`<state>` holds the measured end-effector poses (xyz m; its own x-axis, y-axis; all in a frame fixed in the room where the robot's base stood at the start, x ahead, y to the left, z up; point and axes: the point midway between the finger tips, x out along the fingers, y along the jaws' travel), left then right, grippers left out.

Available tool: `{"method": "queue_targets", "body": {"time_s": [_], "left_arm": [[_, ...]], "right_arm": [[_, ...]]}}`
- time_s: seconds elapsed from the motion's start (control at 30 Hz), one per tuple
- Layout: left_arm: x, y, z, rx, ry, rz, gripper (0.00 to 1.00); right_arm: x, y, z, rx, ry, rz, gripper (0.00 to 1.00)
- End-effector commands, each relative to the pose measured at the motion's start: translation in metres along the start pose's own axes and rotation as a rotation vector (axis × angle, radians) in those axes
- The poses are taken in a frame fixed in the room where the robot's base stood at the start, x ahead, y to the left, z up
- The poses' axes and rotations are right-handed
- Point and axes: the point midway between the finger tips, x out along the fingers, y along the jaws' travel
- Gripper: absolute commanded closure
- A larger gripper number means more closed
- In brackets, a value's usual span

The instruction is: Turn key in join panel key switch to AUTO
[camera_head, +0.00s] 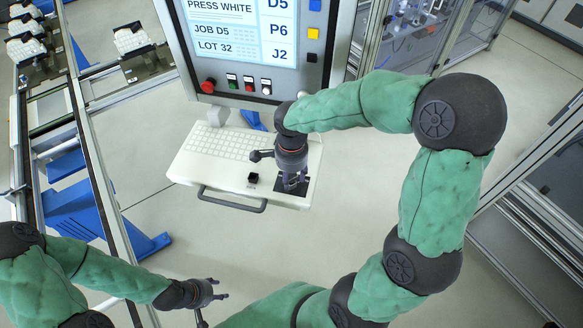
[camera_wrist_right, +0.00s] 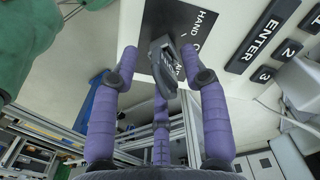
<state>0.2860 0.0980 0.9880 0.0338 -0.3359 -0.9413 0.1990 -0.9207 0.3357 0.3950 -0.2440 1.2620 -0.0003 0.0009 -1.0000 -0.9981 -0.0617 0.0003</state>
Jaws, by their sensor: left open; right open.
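The key switch sits on a black plate (camera_head: 303,188) at the right end of the white keyboard panel (camera_head: 187,165). In the right wrist view the plate (camera_wrist_right: 190,17) shows the word HAND. Other lettering is partly hidden by a finger. A dark key (camera_wrist_right: 164,66) stands out from the plate. My right gripper (camera_head: 292,182) is over the plate with its fingers open around the key; I cannot tell if any finger touches it. In the head view the gripper hides the key. My left gripper (camera_head: 221,290) is open and empty at the bottom, away from the panel.
A screen (camera_head: 240,30) with red, green and white buttons stands above the keyboard. A black knob (camera_head: 253,178) and a front handle (camera_head: 232,202) are left of my right gripper. ENTER and number keys (camera_wrist_right: 265,35) lie close by. A conveyor frame (camera_head: 88,150) runs along the left.

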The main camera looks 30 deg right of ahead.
Motion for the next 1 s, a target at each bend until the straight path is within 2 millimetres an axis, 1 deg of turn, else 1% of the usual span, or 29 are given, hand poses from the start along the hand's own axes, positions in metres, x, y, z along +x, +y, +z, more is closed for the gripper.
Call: {"method": "queue_targets", "body": {"time_s": [0.1, 0.37, 0.4, 0.47, 0.5, 0.53, 0.77, 1.0], "left_arm": [[-0.0003, 0.0001, -0.0001, 0.000, 0.000, 0.000, 0.51], [-0.0003, 0.0001, -0.0002, 0.000, 0.000, 0.000, 0.51], [-0.0003, 0.0001, -0.0002, 0.000, 0.000, 0.000, 0.51], [-0.0003, 0.0001, -0.0002, 0.000, 0.000, 0.000, 0.51], [-0.0003, 0.0001, -0.0002, 0.000, 0.000, 0.000, 0.51], [-0.0003, 0.0001, -0.0002, 0.000, 0.000, 0.000, 0.51], [0.0000, 0.0000, -0.0002, 0.000, 0.000, 0.000, 0.51], [0.0092, -0.0033, -0.0005, 0.000, 0.000, 0.000, 0.51]], "right_arm": [[0.0041, 0.0001, 0.0001, -0.001, 0.000, 0.000, 0.55], [0.0047, 0.0001, 0.0000, -0.001, 0.000, -0.001, 0.55], [0.0046, 0.0001, 0.0000, 0.000, 0.000, -0.001, 0.66], [0.0046, 0.0001, 0.0000, 0.000, 0.000, -0.001, 0.83], [0.0045, 0.0000, 0.0000, 0.000, 0.000, -0.001, 0.94], [0.0045, 0.0000, 0.0000, 0.000, 0.000, -0.001, 1.00], [0.0045, 0.0000, 0.0000, 0.001, 0.000, -0.001, 1.00], [0.0063, -0.0004, 0.0001, 0.075, 0.000, -0.001, 1.00]]}}
